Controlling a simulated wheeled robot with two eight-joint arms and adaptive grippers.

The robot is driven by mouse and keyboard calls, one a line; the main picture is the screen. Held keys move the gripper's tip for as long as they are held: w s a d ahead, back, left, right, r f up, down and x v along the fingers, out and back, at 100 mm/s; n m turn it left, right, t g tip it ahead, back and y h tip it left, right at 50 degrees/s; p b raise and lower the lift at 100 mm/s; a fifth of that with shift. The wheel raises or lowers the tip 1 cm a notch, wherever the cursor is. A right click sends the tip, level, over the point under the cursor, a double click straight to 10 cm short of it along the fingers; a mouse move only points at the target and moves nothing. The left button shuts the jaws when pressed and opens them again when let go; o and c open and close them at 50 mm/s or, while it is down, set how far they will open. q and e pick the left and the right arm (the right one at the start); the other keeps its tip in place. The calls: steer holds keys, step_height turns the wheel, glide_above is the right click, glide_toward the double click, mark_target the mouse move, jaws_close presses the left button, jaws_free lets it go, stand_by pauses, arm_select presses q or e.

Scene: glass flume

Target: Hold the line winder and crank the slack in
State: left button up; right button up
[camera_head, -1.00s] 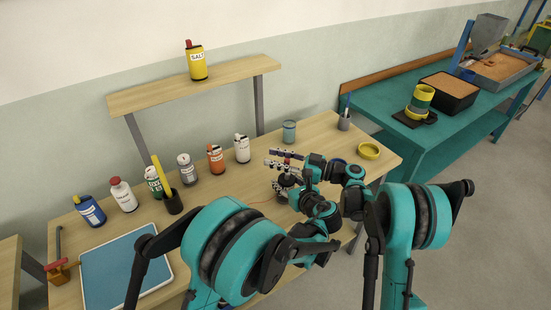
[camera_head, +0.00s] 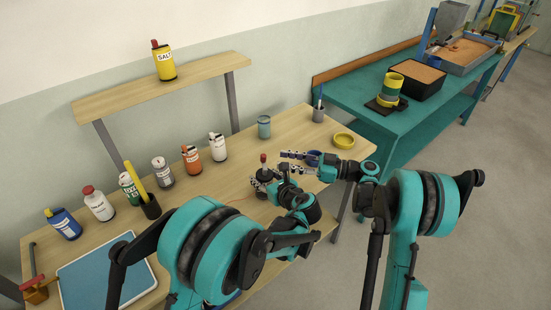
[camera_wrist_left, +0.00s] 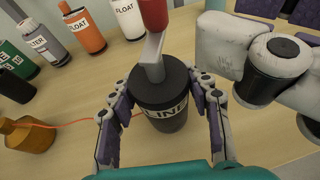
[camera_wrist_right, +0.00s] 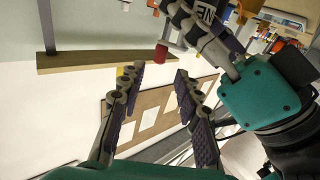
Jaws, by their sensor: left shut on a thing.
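The line winder is a black cylinder labelled LINE (camera_wrist_left: 165,100) with a grey crank arm (camera_wrist_left: 153,55) and a red knob (camera_wrist_left: 153,12) on top. It stands upright on the wooden table; its knob also shows in the head view (camera_head: 263,157). My left gripper (camera_wrist_left: 165,110) is shut around the winder's body, one finger on each side. My right gripper (camera_wrist_right: 158,78) is open and empty. In the head view my right gripper (camera_head: 283,160) is just right of the knob, apart from it. In the right wrist view the knob (camera_wrist_right: 161,54) shows beyond the fingertips.
An orange line (camera_wrist_left: 75,123) runs from the winder to a brass-coloured weight (camera_wrist_left: 28,135). Several bottles, including an orange one (camera_head: 192,160), stand along the back. A glass jar (camera_head: 264,127) and a yellow ring (camera_head: 344,140) are behind and right. A blue tray (camera_head: 108,275) lies left.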

steer(key=shift+o, duration=0.6)
steer(key=shift+d, duration=0.2)
steer(key=w+a+m+h, duration=0.2)
steer(key=w+a+h, duration=0.1)
steer(key=w+h, duration=0.3)
steer(key=m+g+h, duration=0.2)
steer(key=g+h, duration=0.3)
steer(key=h, duration=0.7)
glide_toward(263, 155)
step_height(263, 155, down, 9)
steer(key=shift+d+f, duration=0.15)
jaws_close()
